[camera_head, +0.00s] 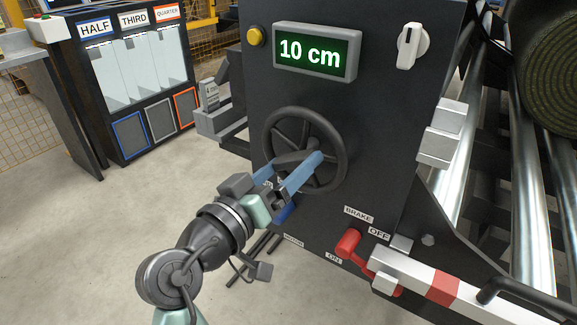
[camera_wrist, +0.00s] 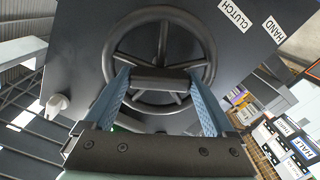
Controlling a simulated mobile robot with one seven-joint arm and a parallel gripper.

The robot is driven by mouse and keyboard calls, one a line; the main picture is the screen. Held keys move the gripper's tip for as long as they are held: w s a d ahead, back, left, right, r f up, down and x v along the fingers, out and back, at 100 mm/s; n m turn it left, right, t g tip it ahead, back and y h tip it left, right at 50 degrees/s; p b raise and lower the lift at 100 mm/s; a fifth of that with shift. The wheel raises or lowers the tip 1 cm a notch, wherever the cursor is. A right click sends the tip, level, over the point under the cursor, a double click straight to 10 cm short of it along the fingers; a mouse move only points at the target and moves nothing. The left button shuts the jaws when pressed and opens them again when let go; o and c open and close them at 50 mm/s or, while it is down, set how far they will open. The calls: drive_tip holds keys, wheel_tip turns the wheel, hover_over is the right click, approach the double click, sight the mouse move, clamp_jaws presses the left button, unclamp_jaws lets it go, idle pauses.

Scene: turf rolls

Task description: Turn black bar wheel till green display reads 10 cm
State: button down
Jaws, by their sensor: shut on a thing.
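The black bar wheel (camera_head: 341,160) is mounted on the dark machine panel, with spokes and a bar across its hub. The green display (camera_head: 308,51) above it reads "10 cm". My gripper (camera_head: 293,164) is at the wheel's front, its blue fingers reaching to the bar. In the wrist view the wheel's rim (camera_wrist: 207,45) lies behind my fingers, and the black bar (camera_wrist: 160,80) sits between the fingertips, held from both ends. The fingers hide part of the wheel in the head view.
A yellow button (camera_head: 255,37) and a white knob (camera_head: 411,45) flank the display. A red brake lever (camera_head: 347,243) sits below right, by a red-and-white beam (camera_head: 444,287). Steel rollers stand at right. A labelled rack (camera_head: 133,75) is at left, with clear floor before it.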

drive_tip(key=shift+f, duration=0.1)
unclamp_jaws()
drive_tip(key=p+v, duration=0.2)
drive_tip(key=v, duration=1.1)
drive_tip(key=shift+p, duration=0.4)
